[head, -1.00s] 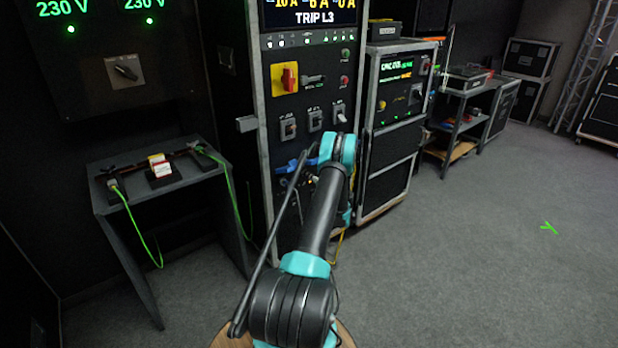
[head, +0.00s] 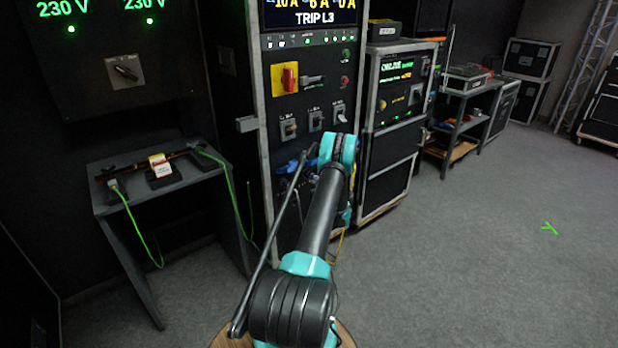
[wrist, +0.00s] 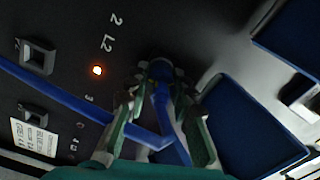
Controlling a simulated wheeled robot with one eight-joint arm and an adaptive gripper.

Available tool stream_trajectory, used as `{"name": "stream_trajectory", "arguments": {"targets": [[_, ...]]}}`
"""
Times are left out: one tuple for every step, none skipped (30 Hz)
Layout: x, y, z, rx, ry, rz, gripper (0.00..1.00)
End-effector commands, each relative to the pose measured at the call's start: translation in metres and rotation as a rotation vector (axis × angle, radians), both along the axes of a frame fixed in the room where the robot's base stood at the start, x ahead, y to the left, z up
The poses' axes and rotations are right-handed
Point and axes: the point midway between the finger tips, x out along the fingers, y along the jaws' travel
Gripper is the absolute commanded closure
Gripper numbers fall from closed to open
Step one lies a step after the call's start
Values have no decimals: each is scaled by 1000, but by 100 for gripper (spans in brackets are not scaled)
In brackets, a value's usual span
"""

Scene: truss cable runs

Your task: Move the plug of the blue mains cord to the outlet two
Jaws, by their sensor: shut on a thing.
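In the wrist view my gripper (wrist: 161,82) is shut on the blue plug (wrist: 160,71), with its fingers on either side of it. The plug's front end is at the dark panel, beside the marking "2 L2" and a lit orange lamp (wrist: 98,70). I cannot tell how deep the plug sits, as the fingers and shadow hide its face. The blue cord (wrist: 55,92) runs in from the left and bends up between the fingers. In the head view my arm hides the gripper and plug; some blue (head: 287,167) shows on the rack beside the arm.
Blue flaps or panels (wrist: 245,125) stand close to the right of my gripper. Rocker switches (wrist: 36,56) are at the left. In the head view a side table (head: 180,183) with green leads is left of the rack (head: 262,140).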

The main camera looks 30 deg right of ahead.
Motion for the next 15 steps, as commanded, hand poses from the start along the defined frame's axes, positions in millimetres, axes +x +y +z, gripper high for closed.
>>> {"name": "stream_trajectory", "arguments": {"targets": [[2, 2, 0, 13, 1, 3, 100], [2, 2, 0, 31, 2, 3, 100], [2, 2, 0, 64, 5, 3, 100], [3, 2, 0, 92, 7, 3, 100], [3, 2, 0, 121, 9, 3, 100], [3, 2, 0, 158, 12, 3, 100], [3, 2, 0, 181, 14, 3, 100], [3, 2, 0, 202, 16, 4, 100], [4, 2, 0, 223, 18, 4, 100], [4, 2, 0, 233, 18, 4, 100], [4, 2, 0, 240, 19, 4, 100], [4, 2, 0, 244, 19, 4, 100], [4, 2, 0, 244, 19, 4, 100], [4, 2, 0, 243, 19, 4, 100], [4, 2, 0, 243, 19, 4, 100]]}}
